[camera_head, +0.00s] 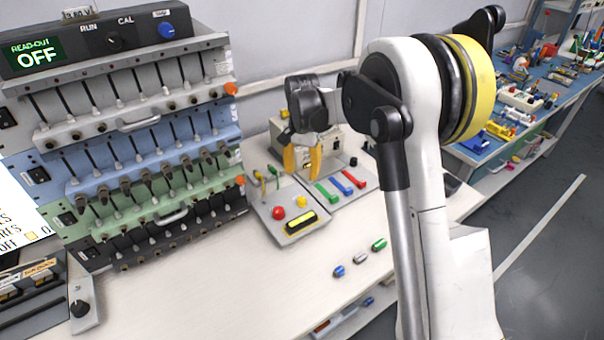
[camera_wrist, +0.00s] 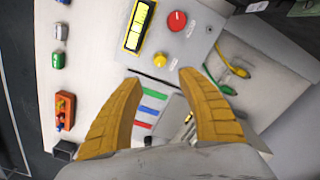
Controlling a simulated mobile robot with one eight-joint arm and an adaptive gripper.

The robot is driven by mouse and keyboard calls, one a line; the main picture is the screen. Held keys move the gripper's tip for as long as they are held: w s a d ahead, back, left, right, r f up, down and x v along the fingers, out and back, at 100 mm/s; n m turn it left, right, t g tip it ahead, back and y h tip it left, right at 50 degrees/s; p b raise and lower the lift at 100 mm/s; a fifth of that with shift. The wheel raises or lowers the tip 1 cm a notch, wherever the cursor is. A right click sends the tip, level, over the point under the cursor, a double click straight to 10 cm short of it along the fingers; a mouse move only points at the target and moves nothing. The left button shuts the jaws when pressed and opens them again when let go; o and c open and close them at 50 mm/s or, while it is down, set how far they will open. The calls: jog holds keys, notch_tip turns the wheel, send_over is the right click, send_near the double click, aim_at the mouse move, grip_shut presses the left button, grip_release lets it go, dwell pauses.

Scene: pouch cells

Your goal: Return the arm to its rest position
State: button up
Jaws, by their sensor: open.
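My arm rises at the right of the head view and bends over at the yellow-ringed joint, with the gripper reaching out to the left. The control box (camera_head: 291,233) has a red button, a yellow button and a yellow display.
A tall rack (camera_head: 140,130) of rows of clips stands at the left, its read-out saying OFF. Red, green and blue bars (camera_head: 342,187) lie behind the control box. Several small coloured parts (camera_head: 360,257) lie on the bench (camera_head: 210,290), whose front is mostly clear. A cluttered blue bench (camera_head: 480,155) stands at right.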

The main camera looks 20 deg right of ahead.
jog(key=s+r+n+t, duration=0.3)
jog(key=s+r, duration=1)
jog(key=s+f+n+t, duration=0.1)
jog(key=s+n+t, duration=0.3)
jog(key=s, duration=1.2)
jog(key=shift+s+n, duration=0.3)
jog(key=shift+s, duration=0.1)
